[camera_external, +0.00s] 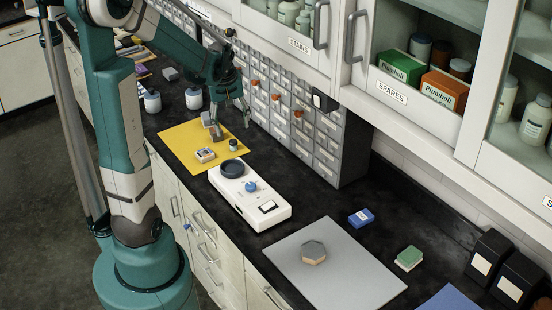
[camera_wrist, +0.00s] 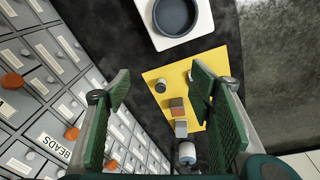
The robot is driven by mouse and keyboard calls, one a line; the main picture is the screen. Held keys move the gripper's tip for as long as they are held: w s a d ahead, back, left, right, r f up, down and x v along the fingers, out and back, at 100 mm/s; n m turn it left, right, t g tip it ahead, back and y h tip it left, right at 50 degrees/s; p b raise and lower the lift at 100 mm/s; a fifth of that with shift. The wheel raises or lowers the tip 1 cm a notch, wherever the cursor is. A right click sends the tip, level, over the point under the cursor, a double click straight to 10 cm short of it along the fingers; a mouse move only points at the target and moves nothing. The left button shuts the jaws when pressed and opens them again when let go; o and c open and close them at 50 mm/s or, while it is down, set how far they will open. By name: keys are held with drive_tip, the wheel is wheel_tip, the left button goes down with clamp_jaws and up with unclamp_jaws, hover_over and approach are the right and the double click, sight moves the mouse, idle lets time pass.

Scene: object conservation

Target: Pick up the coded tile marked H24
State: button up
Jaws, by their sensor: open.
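No H24 marking is legible in either view, so I cannot tell which piece is that tile. On the yellow mat (camera_external: 175,138) lies a small pale block with a label (camera_external: 205,155), and a small dark jar (camera_external: 233,145) stands near it. My gripper (camera_external: 232,126) is above the mat's right part, fingers apart and pointing down. In the wrist view my gripper (camera_wrist: 160,85) is open, with nothing held. Between its fingers show the dark jar (camera_wrist: 160,86), a brownish-grey block (camera_wrist: 178,106) and a pale block (camera_wrist: 181,128); the right finger covers part of the mat.
A white device with a round dark pan (camera_external: 250,195) stands beside the mat. A grey mat (camera_external: 350,285) carries a hexagonal tan piece (camera_external: 313,252). A blue box (camera_external: 361,217) and a green-white block (camera_external: 409,258) lie nearby. The drawer cabinet (camera_external: 310,130) stands close to my gripper.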

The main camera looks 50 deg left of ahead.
sight(205, 153)
drive_tip(key=s+a+f+n, duration=0.1)
drive_tip(key=a+f, duration=0.2)
drive_tip(key=a, duration=0.1)
drive_tip(key=s+a+f+n+g, duration=0.1)
drive_tip(key=s+a+f+n, duration=0.1)
drive_tip(key=a+f, duration=0.1)
drive_tip(key=s+a+f+n+h, duration=0.1)
drive_tip(key=a+f, duration=0.2)
drive_tip(key=a, duration=0.3)
drive_tip(key=shift+s+f+n, duration=0.3)
drive_tip(key=shift+f, duration=0.05)
drive_tip(key=shift+s+a+f+g, duration=0.3)
drive_tip(key=shift+a+f, duration=0.1)
drive_tip(key=shift+f, duration=1.3)
drive_tip(key=shift+f, duration=0.1)
drive_tip(key=shift+f, duration=2.5)
drive_tip(key=shift+c, duration=0.4)
drive_tip(key=c, duration=1)
